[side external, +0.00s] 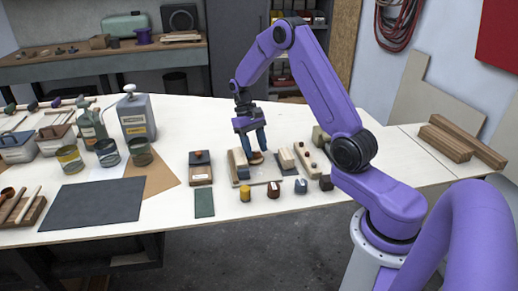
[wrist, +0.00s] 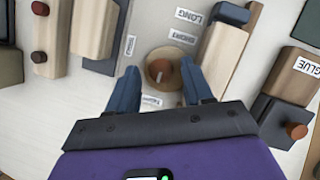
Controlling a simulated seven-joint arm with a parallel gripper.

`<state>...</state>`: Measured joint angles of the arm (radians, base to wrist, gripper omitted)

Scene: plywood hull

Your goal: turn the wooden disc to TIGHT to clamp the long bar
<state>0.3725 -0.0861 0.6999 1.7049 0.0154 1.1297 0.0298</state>
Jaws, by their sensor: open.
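The wooden disc (wrist: 178,57) lies on a pale board, with a brown knob (wrist: 161,70) bearing a white pointer mark. It also shows in the side external view (side external: 256,157), partly hidden by my fingers. My gripper (wrist: 161,76) is open, its blue fingers on either side of the knob with visible gaps. Paper labels surround the disc; one (wrist: 152,101) near my fingers seems to read TIGHT.
Another wooden bar (wrist: 95,28) lies left of the disc. A GLUE box (wrist: 306,68) and a dark block with an orange-brown knob (wrist: 296,131) stand at the right. In the side external view, several small coloured pieces stand in front, and cans (side external: 140,152) stand farther left.

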